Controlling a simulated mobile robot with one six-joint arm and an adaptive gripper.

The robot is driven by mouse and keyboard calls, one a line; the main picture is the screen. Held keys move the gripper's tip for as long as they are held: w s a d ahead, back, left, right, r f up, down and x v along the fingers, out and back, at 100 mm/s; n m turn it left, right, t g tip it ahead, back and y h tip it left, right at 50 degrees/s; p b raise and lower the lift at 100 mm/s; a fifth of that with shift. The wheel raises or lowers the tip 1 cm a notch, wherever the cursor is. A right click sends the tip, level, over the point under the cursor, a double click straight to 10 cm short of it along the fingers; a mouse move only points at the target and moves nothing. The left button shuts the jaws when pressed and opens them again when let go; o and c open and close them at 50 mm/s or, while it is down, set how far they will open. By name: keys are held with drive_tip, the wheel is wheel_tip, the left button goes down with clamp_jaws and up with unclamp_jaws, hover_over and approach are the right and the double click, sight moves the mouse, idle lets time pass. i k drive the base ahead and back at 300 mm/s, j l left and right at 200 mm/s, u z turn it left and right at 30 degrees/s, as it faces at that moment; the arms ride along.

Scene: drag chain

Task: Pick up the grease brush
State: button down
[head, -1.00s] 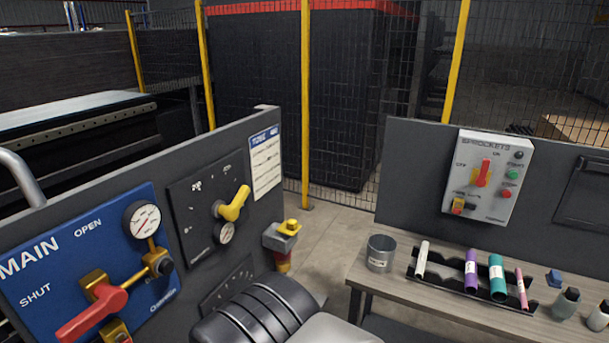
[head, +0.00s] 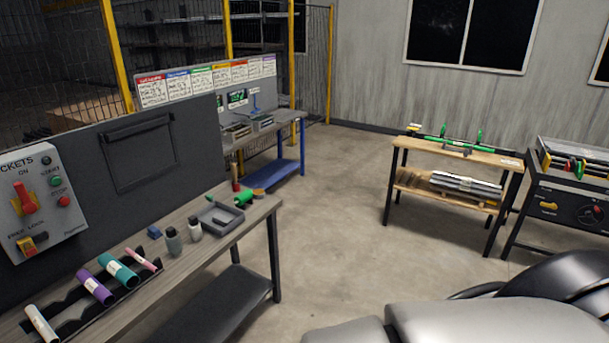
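I cannot single out the grease brush with certainty. A thin red-brown upright shape (head: 235,178) stands at the far end of the grey-brown workbench (head: 190,252) in the head view and could be a brush handle; it is too small to tell. Beside it lie a green cylinder (head: 245,198) and a small tan round item (head: 259,193). A dark shallow tray (head: 221,217) with something small at its rim sits just in front of them. My gripper is not in view; only grey and black parts of my own body show at the bottom right.
The workbench also holds two small bottles, a blue block (head: 154,232) and a black rack with white, purple, teal and pink tubes. A grey SPROCKETS panel (head: 40,200) stands behind. A wooden table (head: 470,150) stands across the room. The floor (head: 340,240) between is clear.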

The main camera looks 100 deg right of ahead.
sight(233, 166)
drive_tip(key=z, duration=0.45)
drive_tip(key=l+z, duration=0.1)
drive_tip(key=z, duration=0.85)
drive_tip(key=i+z, duration=0.1)
drive_tip(key=z, duration=0.8)
drive_tip(key=i+z, duration=0.4)
drive_tip(key=i, duration=0.7)
drive_tip(key=u, duration=5.4)
drive_tip(key=z, duration=3.05)
